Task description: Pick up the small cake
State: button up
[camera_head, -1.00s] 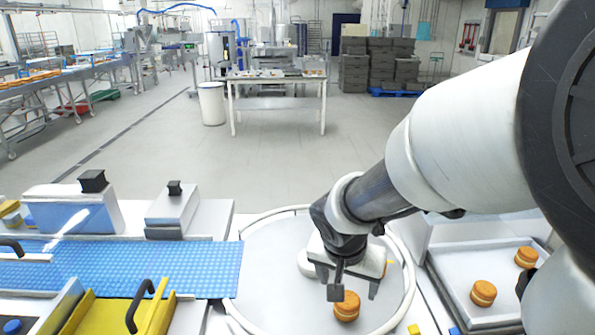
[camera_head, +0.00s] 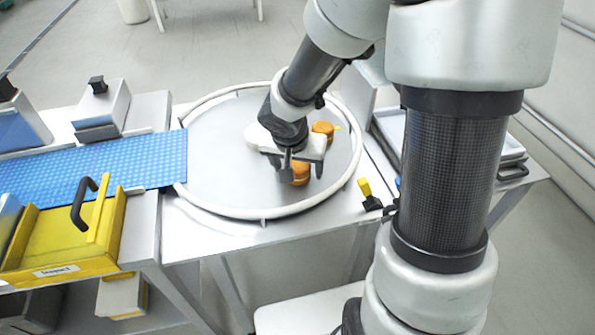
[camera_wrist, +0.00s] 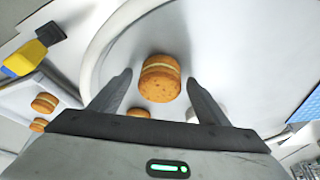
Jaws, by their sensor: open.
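A small round cake (camera_head: 300,174), golden with a pale cream band, sits on the grey round table (camera_head: 215,150). My gripper (camera_head: 301,175) is over it, fingers pointing down, one on each side. In the wrist view the same cake (camera_wrist: 160,86) shows between the open fingers (camera_wrist: 159,78), with a gap on both sides. A second cake (camera_head: 323,128) is on the round table behind the gripper; it also shows partly hidden by the gripper body in the wrist view (camera_wrist: 138,112).
A raised white rim (camera_head: 240,216) circles the table. A blue conveyor belt (camera_head: 100,165) meets its left side, with a yellow tray (camera_head: 60,240) in front. More cakes (camera_wrist: 44,102) lie on a tray in the wrist view. A yellow-topped switch (camera_head: 364,188) stands at the right.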

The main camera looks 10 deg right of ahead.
jog(key=c, duration=0.8)
